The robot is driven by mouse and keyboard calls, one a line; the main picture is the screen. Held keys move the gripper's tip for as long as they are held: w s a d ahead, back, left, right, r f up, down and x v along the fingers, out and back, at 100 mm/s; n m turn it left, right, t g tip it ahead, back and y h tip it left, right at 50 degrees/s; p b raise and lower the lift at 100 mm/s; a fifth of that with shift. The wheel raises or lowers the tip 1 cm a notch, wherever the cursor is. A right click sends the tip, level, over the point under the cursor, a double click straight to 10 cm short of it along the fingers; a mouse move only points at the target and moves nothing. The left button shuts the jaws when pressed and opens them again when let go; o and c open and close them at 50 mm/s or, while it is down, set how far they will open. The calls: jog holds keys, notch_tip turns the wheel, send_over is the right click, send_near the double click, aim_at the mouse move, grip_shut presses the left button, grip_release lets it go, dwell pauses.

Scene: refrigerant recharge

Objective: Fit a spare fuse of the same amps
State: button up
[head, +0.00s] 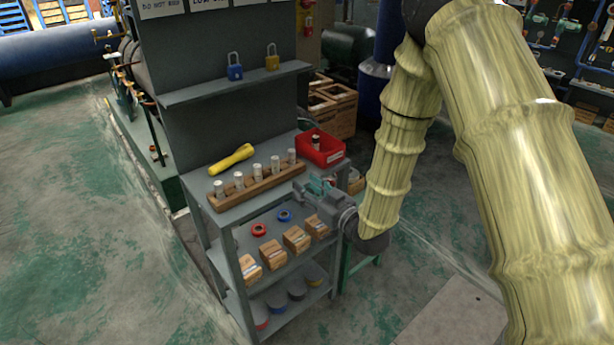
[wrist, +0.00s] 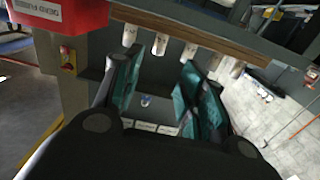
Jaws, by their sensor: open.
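A wooden rack (head: 262,188) on the top shelf holds a row of several pale upright fuses (head: 257,172). In the wrist view the rack (wrist: 190,32) and its fuses (wrist: 160,44) cross the top. A red bin (head: 330,154) stands right of the rack, with a pale, dark-topped piece (head: 316,141) in it. My gripper (head: 318,187) is at the shelf's front right edge, just in front of the rack. Its teal-padded fingers (wrist: 160,88) are apart with nothing between them. Amp markings are too small to read.
A yellow torch (head: 231,158) lies behind the rack. Blue (head: 235,67) and yellow (head: 272,57) padlocks stand on the ledge above. Lower shelves hold tape rolls (head: 259,229), small wooden boxes (head: 296,239) and round tins (head: 277,302). The floor to the left is open.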

aim_at(277, 162)
jog(key=x, duration=0.6)
jog(key=b+x, duration=0.1)
jog(key=x, duration=0.6)
jog(key=shift+a+r, duration=0.1)
jog(key=shift+r, duration=0.15)
jog(key=shift+c, duration=0.5)
jog(key=c, duration=0.8)
jog(key=shift+r, duration=0.15)
jog(key=shift+w+r+p, duration=0.1)
jog(key=shift+r+p, duration=0.6)
jog(key=shift+r, duration=0.65)
jog(key=v, duration=0.8)
